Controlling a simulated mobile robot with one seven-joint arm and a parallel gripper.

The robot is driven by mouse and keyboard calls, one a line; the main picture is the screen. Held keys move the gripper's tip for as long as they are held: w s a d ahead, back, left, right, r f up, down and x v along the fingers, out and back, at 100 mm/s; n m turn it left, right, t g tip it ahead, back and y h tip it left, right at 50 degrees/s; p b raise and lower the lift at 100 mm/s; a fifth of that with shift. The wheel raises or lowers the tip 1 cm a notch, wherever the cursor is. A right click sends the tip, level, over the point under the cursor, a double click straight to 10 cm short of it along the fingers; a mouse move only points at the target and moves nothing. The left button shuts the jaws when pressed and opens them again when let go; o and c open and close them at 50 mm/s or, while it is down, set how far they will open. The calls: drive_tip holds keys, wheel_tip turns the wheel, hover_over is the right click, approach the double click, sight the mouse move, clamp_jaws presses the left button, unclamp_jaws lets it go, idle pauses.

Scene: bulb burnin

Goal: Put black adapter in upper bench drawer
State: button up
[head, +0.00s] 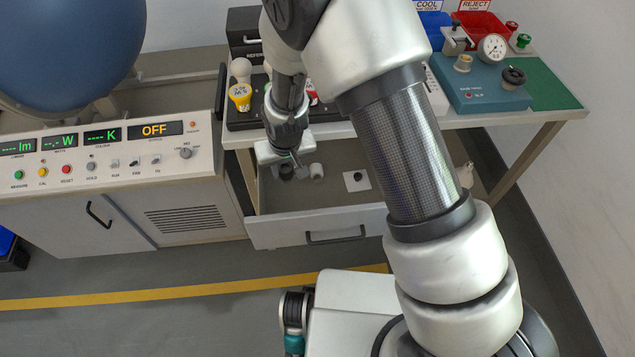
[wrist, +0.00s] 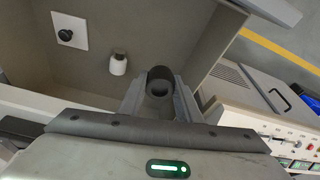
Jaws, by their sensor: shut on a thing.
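The black adapter (wrist: 160,76) is a short dark hollow cylinder between the two fingers of my gripper (wrist: 160,92) in the wrist view. In the head view the adapter (head: 286,173) shows small and dark below my gripper (head: 288,162). The gripper is shut on it, over the inside of the open bench drawer (head: 290,234). The drawer is pulled out, and its grey interior also shows in the wrist view (wrist: 130,25). I cannot tell how far the adapter is above the drawer floor.
A white cylinder (head: 317,171) and a white square plate with a black knob (head: 356,182) lie in the drawer. The drawer floor has free room around them. The bench top (head: 470,121) is above the drawer. A control console (head: 105,155) stands at left.

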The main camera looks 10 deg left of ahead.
wheel_tip(320, 180, down, 10)
drive_tip(key=shift+a+r+b, duration=0.1)
drive_tip(key=shift+b, duration=0.6)
drive_tip(key=shift+f+b, duration=0.3)
drive_tip(key=o, duration=1)
drive_tip(key=shift+r, duration=0.1)
drive_tip(key=shift+r+p, duration=0.35)
drive_tip(key=shift+p, duration=0.1)
drive_tip(key=p+v, duration=0.1)
drive_tip(key=v, duration=1)
drive_tip(key=shift+s+r+p, duration=0.1)
drive_tip(key=shift+r+p, duration=0.25)
drive_tip(key=shift+r, duration=0.05)
